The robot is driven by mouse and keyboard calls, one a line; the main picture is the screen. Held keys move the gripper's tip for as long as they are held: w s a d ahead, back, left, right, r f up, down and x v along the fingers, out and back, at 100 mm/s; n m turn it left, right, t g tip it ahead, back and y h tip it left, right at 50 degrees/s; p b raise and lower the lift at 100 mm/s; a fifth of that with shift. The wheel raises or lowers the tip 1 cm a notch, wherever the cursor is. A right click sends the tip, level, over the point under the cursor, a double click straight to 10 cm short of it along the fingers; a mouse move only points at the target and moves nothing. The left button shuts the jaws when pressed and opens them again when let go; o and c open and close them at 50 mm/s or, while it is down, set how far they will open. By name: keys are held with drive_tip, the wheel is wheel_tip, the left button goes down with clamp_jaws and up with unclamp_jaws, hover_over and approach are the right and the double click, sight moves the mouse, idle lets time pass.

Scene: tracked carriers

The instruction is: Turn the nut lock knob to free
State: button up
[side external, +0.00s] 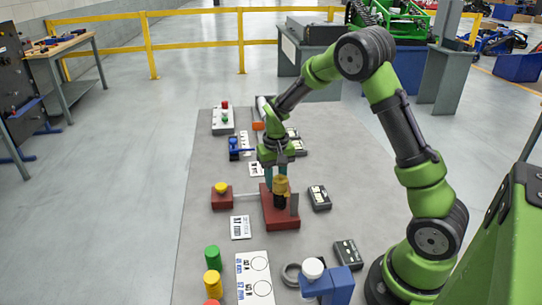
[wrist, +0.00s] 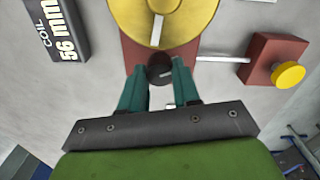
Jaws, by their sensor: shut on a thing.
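A red block (side external: 281,220) bears a black post (side external: 280,201) with a yellow round top (side external: 280,184). In the wrist view the yellow disc (wrist: 165,20) fills the upper middle and carries a white pointer bar. Just below it, a small dark round knob (wrist: 159,68), apparently the nut lock knob, sits between my teal fingertips. My gripper (wrist: 160,70) is shut on this knob. In the side view my gripper (side external: 275,172) points down right behind the yellow top, which partly hides the fingers, and the knob cannot be made out. No lock marking on it can be read.
A red box with a yellow button (side external: 221,189) joins the block by a thin rod. A dark box (side external: 319,197) stands close to the right. A blue fixture (side external: 328,285) and colored cylinders (side external: 213,284) stand at the front. Bare grey table lies right of the dark boxes.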

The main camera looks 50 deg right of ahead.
drive_tip(key=shift+m, duration=2.3)
drive_tip(key=o, duration=1.1)
drive_tip(key=shift+c, duration=0.2)
wheel_tip(320, 180, up, 17)
